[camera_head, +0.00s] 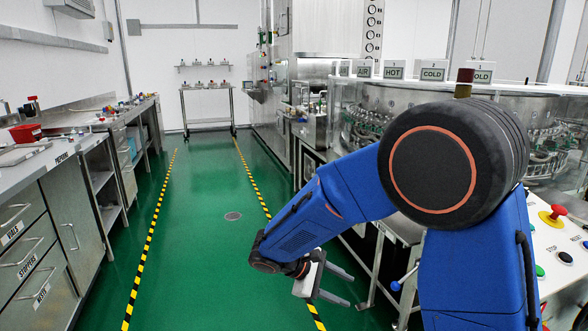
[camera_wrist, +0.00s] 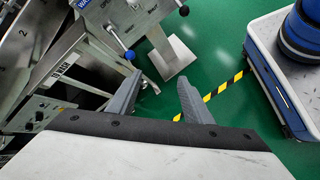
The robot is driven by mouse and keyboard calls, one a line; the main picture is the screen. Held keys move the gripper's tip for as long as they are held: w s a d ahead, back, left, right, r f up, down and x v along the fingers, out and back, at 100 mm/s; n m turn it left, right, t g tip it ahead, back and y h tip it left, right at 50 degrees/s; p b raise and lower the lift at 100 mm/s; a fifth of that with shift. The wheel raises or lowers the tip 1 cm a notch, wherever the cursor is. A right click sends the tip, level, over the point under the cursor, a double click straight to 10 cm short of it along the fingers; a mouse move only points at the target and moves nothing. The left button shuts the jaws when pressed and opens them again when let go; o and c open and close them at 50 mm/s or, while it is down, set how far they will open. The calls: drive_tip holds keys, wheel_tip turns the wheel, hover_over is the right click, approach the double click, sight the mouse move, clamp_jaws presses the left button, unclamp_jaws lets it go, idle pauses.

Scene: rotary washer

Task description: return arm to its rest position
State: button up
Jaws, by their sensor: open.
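My gripper (camera_head: 345,288) is at the end of my blue arm, low over the green floor in the head view, with its fingers pointing right toward the washer's legs. In the wrist view my gripper (camera_wrist: 160,100) shows two grey fingers spread apart with nothing between them. My arm is bent, with its large black joint at the right of the head view and its forearm reaching down to the left. The rotary washer (camera_head: 390,105) stands behind my arm, which hides part of it.
A left counter with drawers (camera_head: 30,225) and a red bin (camera_head: 25,133) lines the aisle. A control panel with a red emergency button (camera_head: 553,214) is at right. A blue-knobbed lever (camera_head: 396,286) is near my gripper. The green floor (camera_head: 205,215) between striped lines is clear.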

drive_tip(key=s+d+r+m+t+y, duration=0.1)
drive_tip(key=s+d+r+m+y, duration=0.2)
drive_tip(key=s, duration=0.5)
drive_tip(key=s+d+r+m+t+y, duration=0.1)
drive_tip(key=s+d+r+m+y, duration=0.2)
drive_tip(key=s+d, duration=0.4)
drive_tip(key=s+d+r+m+t+y, duration=0.1)
drive_tip(key=s+d+r+m+y, duration=0.3)
drive_tip(key=s, duration=0.6)
drive_tip(key=shift+s+d+r+m, duration=0.15)
drive_tip(key=shift+d+r+m, duration=0.4)
drive_tip(key=shift+d+m, duration=0.3)
